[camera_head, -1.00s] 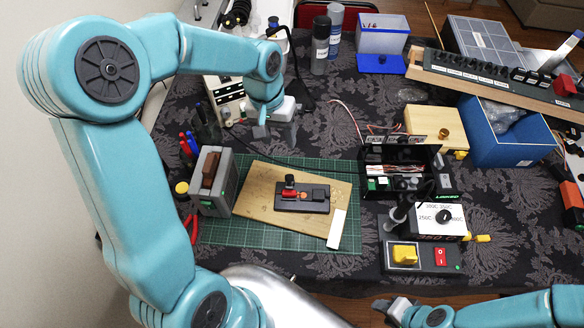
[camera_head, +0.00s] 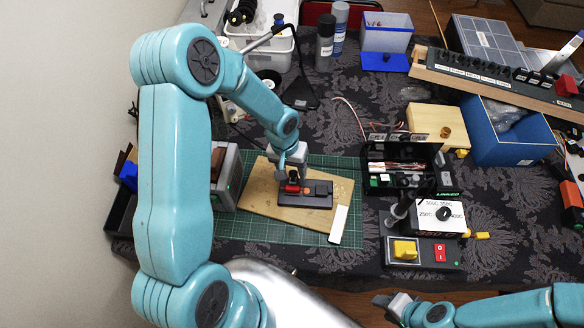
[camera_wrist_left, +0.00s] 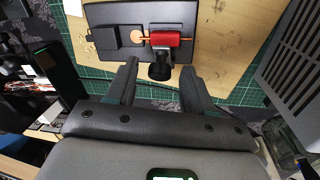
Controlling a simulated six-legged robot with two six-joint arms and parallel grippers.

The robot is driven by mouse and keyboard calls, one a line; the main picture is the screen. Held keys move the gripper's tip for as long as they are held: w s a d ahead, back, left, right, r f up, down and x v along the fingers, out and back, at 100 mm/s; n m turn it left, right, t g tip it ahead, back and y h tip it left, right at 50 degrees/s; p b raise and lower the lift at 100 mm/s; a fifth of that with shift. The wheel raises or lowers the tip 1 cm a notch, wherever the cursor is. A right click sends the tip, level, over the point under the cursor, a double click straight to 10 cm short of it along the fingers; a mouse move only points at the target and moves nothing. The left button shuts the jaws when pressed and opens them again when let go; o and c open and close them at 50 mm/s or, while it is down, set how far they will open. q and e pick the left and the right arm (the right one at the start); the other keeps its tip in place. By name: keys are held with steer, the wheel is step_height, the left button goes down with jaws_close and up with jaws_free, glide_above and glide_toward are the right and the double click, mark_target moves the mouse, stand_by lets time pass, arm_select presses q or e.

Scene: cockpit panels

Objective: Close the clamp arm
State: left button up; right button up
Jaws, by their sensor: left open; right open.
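The clamp has a black base (camera_head: 305,200) on a wooden board. Its red arm (camera_head: 291,188) is at the base's left end, with a black knob (camera_head: 294,176) beside it. In the left wrist view the red part (camera_wrist_left: 171,40) lies across the base, and the black knob (camera_wrist_left: 160,68) stands out toward my fingers. My left gripper (camera_wrist_left: 160,72) is open, with the knob in the gap between its fingertips. In the head view my left gripper (camera_head: 291,167) is just behind the clamp. My right gripper (camera_head: 381,302) is open at the bottom edge, far from the clamp.
The wooden board (camera_head: 258,203) lies on a green cutting mat (camera_head: 250,228). A white strip (camera_head: 338,224) lies right of the clamp. A grey box (camera_head: 229,178) stands at left. A switch panel (camera_head: 421,252) and black open box (camera_head: 375,188) are at right.

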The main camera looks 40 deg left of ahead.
arm_select(q)
steer(key=shift+s+d+r, duration=0.1)
jaws_close()
steer(key=shift+f+b, duration=0.25)
steer(key=shift+b, duration=0.3)
steer(key=s+t+y+b, duration=0.1)
steer(key=t+b, duration=0.1)
steer(key=b, duration=0.7)
steer(key=d+f+t+y+b, duration=0.1)
steer(key=b, duration=0.9)
steer(key=s+f+t+y+b, duration=0.1)
steer(key=t+b, duration=0.1)
steer(key=b, duration=0.8)
steer(key=shift+s+d+t, duration=0.3)
steer(key=shift+d, duration=0.05)
steer(key=shift+s+r+y+b, duration=0.1)
steer(key=shift+y+b, duration=0.2)
steer(key=shift+b, duration=0.5)
steer(key=shift+r, duration=0.15)
jaws_free()
